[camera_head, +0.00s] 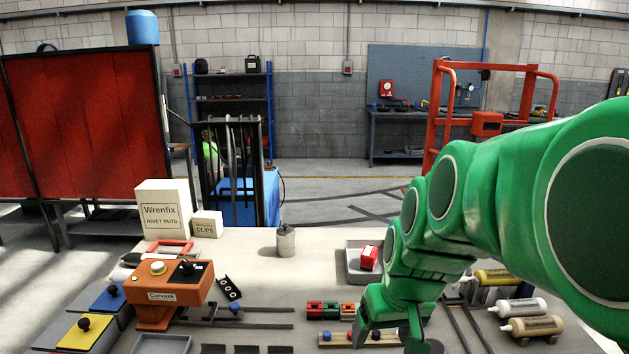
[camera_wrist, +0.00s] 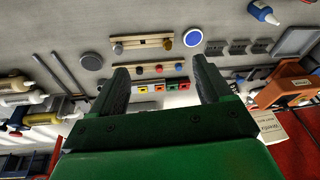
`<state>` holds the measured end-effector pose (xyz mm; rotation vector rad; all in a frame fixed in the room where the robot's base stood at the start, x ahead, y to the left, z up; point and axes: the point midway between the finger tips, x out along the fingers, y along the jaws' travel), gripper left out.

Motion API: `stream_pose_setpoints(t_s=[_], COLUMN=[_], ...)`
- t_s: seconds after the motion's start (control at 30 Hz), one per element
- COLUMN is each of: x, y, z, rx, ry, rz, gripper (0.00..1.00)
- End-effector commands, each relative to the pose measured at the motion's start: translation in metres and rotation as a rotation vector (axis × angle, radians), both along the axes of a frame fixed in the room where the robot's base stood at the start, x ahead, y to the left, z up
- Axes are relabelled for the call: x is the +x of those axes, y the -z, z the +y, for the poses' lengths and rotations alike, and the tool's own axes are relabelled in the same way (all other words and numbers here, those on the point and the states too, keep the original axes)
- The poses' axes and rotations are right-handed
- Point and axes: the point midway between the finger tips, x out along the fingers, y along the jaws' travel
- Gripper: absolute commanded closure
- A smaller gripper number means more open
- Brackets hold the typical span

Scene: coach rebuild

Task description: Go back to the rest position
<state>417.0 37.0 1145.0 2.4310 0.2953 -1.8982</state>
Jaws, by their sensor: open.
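My green arm comes in from the right in the head view. My gripper (camera_head: 395,338) points down over the front of the pale workbench (camera_head: 330,260), its tips partly cut off by the frame's lower edge. In the wrist view my gripper (camera_wrist: 160,82) is open, its two dark fingers wide apart with nothing between them. Beyond the fingers lie a wooden strip with coloured knobs (camera_wrist: 150,69) and a row of coloured blocks (camera_wrist: 165,87). The gap between the fingertips and the bench is hard to judge.
An orange control box (camera_head: 172,296) stands at the left, with white cartons (camera_head: 163,209) behind. A grey tray (camera_head: 362,272) holding a red block (camera_head: 369,257) is close left of my arm. Bottles (camera_head: 524,305) lie at right. A metal canister (camera_head: 286,241) stands mid-bench.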

Motion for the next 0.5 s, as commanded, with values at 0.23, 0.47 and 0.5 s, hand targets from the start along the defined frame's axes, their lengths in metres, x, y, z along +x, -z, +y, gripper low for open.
stream_pose_setpoints(t_s=[0.23,0.47,0.5], x=[-0.052,-0.13,-0.144], y=[0.014,0.035,0.038], z=[-0.008,-0.022,-0.025], rx=[-0.019,-0.063,-0.074], ry=[0.036,0.098,0.11], rz=[0.103,0.264,0.291], gripper=[0.21,0.21,0.21])
